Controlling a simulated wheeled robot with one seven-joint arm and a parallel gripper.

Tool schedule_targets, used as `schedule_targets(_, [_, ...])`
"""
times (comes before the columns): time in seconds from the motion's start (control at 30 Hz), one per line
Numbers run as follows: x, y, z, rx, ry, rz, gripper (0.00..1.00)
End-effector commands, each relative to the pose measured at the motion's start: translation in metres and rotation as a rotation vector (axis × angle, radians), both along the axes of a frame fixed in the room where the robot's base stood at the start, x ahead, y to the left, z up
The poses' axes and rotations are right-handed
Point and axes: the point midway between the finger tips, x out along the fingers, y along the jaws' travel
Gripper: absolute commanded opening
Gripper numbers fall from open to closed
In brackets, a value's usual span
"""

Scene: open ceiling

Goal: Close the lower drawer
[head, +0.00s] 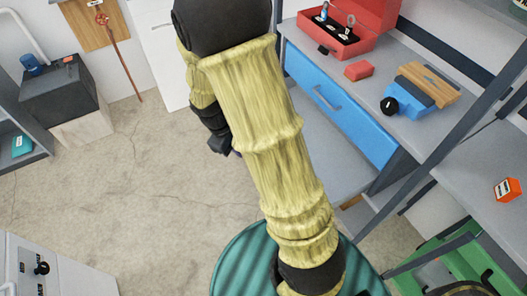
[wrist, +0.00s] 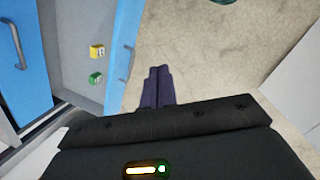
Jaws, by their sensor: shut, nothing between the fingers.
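The lower drawer stands open in the wrist view, with a grey inside and a blue front panel (wrist: 124,50). A yellow box (wrist: 97,51) and a green box (wrist: 95,77) lie in it. Another blue drawer front (wrist: 22,60) with a grey handle is further left; it also shows in the head view (head: 335,105), flush under the worktop. My gripper (wrist: 158,73) is shut and empty, on the outer side of the open drawer's front, with a small gap in the picture. In the head view my arm largely hides the lower drawer.
A red toolbox (head: 345,25), a small red box (head: 358,71) and a blue tool (head: 408,98) are on the worktop. A green-striped round thing (head: 235,265) is below my arm. Bare concrete floor (head: 150,180) lies open to the left.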

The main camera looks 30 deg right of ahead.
Motion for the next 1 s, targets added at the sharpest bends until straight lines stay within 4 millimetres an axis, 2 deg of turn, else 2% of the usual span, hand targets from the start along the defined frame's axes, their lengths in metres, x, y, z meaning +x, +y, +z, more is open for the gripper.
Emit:
schedule_targets(0.03, [0.009,0.000,-0.022,-0.042,0.045,0.068,0.00])
schedule_targets(0.1, [0.020,-0.004,-0.042,-0.106,0.104,0.161,0.00])
schedule_targets(0.4, [0.071,-0.015,-0.126,-0.415,0.354,0.560,0.00])
schedule_targets(0.53, [0.094,-0.015,-0.157,-0.561,0.452,0.718,0.00])
schedule_targets(0.7, [0.113,-0.013,-0.177,-0.686,0.528,0.840,0.00])
schedule_targets(1.0, [0.116,-0.013,-0.178,-0.708,0.541,0.861,0.00])
